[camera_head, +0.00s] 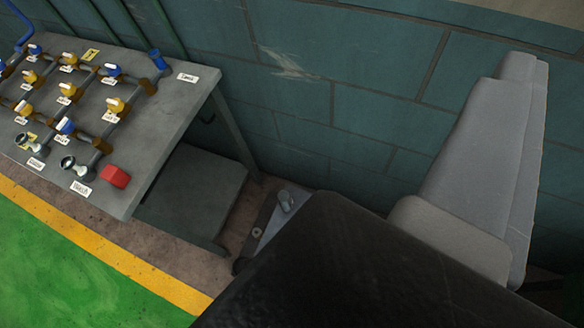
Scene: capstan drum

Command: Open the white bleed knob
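The grey bench panel (165,125) with pipes and valves is at the upper left. At its front edge are two pale round knobs, one at the left (22,140) and one at the right (68,162), each with a white label too small to read. I cannot tell which is the bleed knob, nor how far either is turned. A large black part (360,270), apparently mine, fills the bottom middle, with a light grey stepped shape (480,165) behind it at the right. No fingertips can be made out, and nothing of mine touches the panel.
Several yellow and blue valve handles stand on the pipes behind the knobs. A red block (115,176) sits near the panel's front right corner. A dark grey box (190,190) is below the bench's right side. The green floor (70,275) is clear; a teal block wall (340,110) is behind.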

